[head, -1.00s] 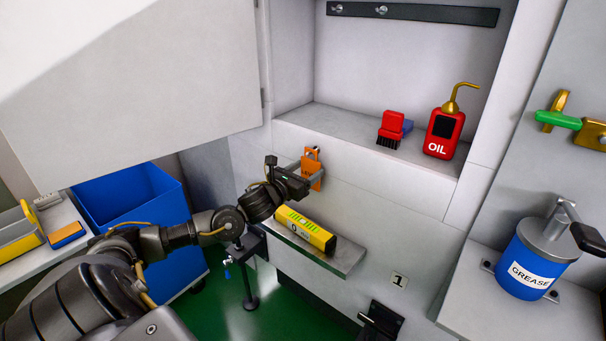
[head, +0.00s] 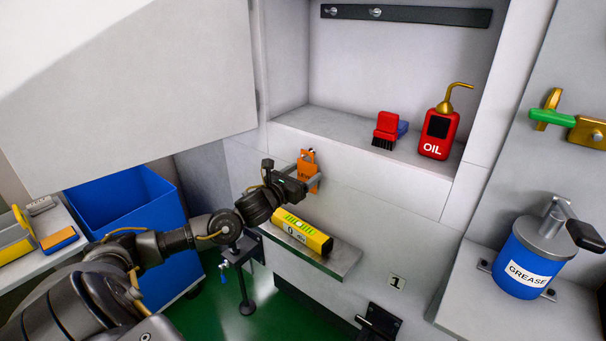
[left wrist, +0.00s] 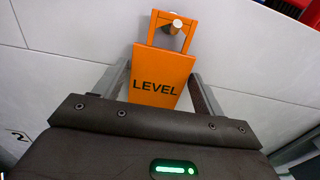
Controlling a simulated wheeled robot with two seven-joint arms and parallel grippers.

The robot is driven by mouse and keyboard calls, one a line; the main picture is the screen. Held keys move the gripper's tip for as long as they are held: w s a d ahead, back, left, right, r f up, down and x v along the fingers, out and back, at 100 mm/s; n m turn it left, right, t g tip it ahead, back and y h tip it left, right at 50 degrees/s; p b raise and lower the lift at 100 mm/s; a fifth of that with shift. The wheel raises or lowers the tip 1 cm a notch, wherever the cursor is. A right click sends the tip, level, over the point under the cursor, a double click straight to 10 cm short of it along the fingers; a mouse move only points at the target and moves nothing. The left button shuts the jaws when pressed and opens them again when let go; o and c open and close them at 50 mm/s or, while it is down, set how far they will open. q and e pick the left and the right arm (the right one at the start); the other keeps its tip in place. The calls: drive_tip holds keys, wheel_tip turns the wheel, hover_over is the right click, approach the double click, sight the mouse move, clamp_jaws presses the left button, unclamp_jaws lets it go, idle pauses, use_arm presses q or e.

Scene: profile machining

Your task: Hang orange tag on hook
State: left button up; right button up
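The orange tag (head: 308,172), with a square loop on top, is in front of the grey wall below the cabinet opening. In the left wrist view the tag (left wrist: 160,78) reads "LEVEL". A small metal hook (left wrist: 176,25) shows inside its loop, at the top bar; contact between them is hard to tell. My left gripper (head: 304,178) reaches in from the left. Its fingers in the left wrist view (left wrist: 160,86) lie against the tag's two side edges and appear shut on it. My right gripper is not in view.
A shelf (head: 345,258) below the tag holds a yellow level (head: 303,232). A red oil can (head: 440,125) and brush (head: 387,130) stand in the cabinet. A grey door panel (head: 130,80) hangs upper left. A blue bin (head: 180,235) and grease pump (head: 528,262) flank the area.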

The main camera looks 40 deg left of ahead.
use_arm(q)
drive_tip(key=o, duration=0.3)
drive_tip(key=shift+o, duration=0.2)
